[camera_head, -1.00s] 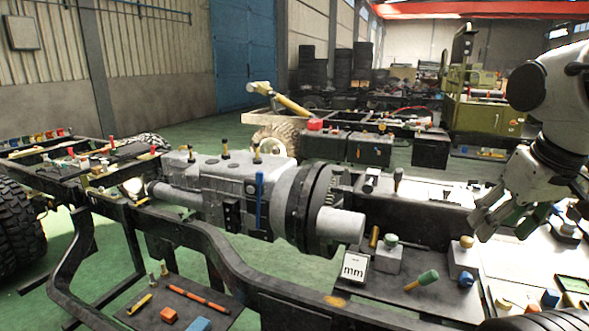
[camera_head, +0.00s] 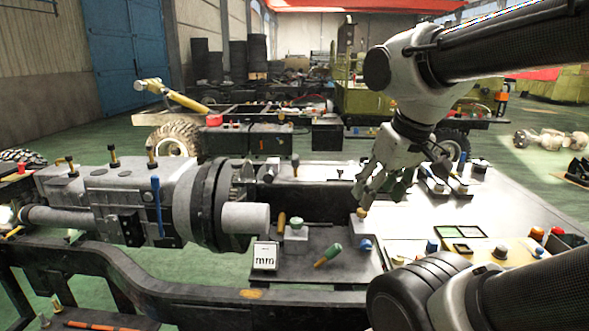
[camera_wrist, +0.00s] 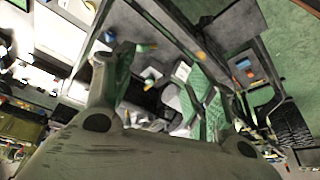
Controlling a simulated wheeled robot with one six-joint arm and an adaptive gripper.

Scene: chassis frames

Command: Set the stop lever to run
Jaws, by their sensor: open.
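A grey engine or gearbox casing (camera_head: 90,195) stands on the chassis at the left of the head view. A thin upright blue lever (camera_head: 157,205) is on its near side, to the left of the dark round flange. No part carries a readable stop or run label, so I cannot tell for sure which lever is the stop lever. My gripper (camera_head: 372,190) is open and empty, above the right end of the dark tray and well to the right of the blue lever. Its spread fingers also show in the wrist view (camera_wrist: 165,88), with nothing between them.
A dark tray (camera_head: 315,268) holds a green-capped handle (camera_head: 328,255), small knobbed blocks and a white "mm" card (camera_head: 265,257). A dark chassis rail (camera_head: 190,288) runs along the front. A pale worktop (camera_head: 480,205) with small parts lies at right.

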